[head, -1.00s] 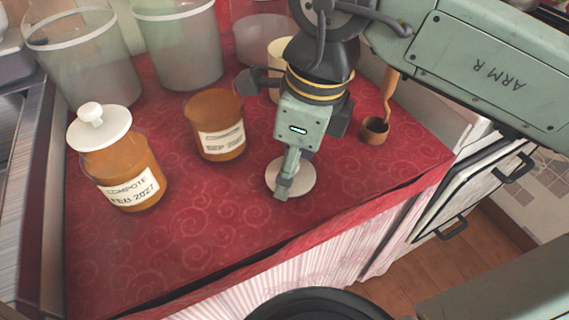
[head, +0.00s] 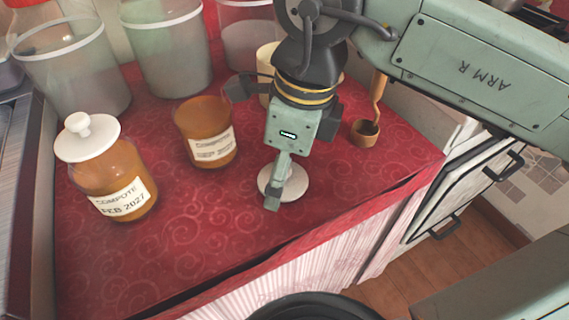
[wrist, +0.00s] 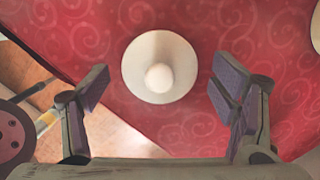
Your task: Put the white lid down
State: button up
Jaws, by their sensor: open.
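A round white lid (head: 297,183) lies flat on the red cloth of the counter, near its front edge. In the wrist view the white lid (wrist: 140,68) shows its round knob facing up. My gripper (head: 272,200) is above the lid, pointing down, and hides part of it in the head view. In the wrist view my gripper (wrist: 161,87) has its two fingers wide apart, one on each side of the lid's knob, with nothing between them touching it.
An orange compote jar (head: 130,187) with its own white knobbed lid (head: 87,140) stands at the left. An open orange jar (head: 205,130) stands between it and my gripper. Clear bins (head: 70,75) line the back. A wooden ladle (head: 365,132) is at the right. The front left cloth is clear.

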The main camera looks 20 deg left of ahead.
aim_at(296, 182)
notch_tip(296, 182, up, 12)
jog(key=d, duration=0.1)
jog(key=shift+d+p, duration=0.35)
jog(key=shift+d, duration=0.05)
jog(key=shift+s, duration=0.1)
